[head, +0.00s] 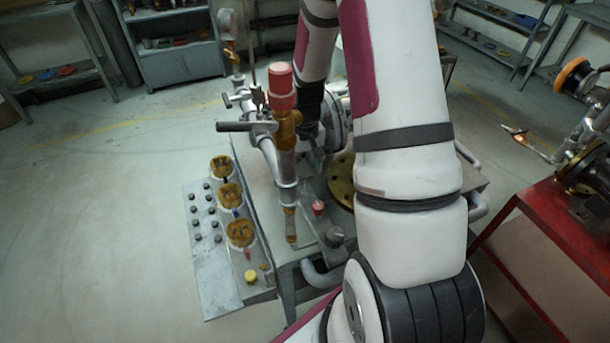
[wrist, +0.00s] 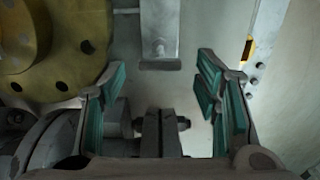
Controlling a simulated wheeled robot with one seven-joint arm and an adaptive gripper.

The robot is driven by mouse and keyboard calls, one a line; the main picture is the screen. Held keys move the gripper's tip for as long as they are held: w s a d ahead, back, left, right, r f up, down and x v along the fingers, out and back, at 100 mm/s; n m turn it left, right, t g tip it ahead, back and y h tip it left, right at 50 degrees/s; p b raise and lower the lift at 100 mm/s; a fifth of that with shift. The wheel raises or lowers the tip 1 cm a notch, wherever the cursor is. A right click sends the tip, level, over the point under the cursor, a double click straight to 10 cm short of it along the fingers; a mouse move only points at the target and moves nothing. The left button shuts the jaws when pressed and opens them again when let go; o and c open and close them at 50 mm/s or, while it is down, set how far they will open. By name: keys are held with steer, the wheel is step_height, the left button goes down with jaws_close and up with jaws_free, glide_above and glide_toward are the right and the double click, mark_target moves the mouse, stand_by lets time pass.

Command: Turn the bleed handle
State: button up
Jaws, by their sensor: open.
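A dark lever handle (head: 246,127) sticks out to the left from the brass-coloured valve (head: 287,128) with a red cap, in the head view. A smaller T-shaped handle (head: 237,98) stands just above it. I cannot tell which of them is the bleed handle. My gripper (wrist: 160,78) is open, with teal pads on both sides in the wrist view. A grey bar (wrist: 160,28) with a dark lower end shows ahead, in line with the gap; I cannot tell which part it is. Nothing is clasped. My arm mostly hides the gripper in the head view.
A yellow flange (wrist: 50,50) with bolt holes is left of my gripper. A red table (head: 555,235) stands at right. Open floor (head: 90,220) lies at left.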

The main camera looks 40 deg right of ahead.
mark_target(306, 176)
step_height(306, 176, up, 8)
steer(key=shift+r, duration=0.25)
steer(key=shift+s, duration=0.1)
stand_by(0.6)
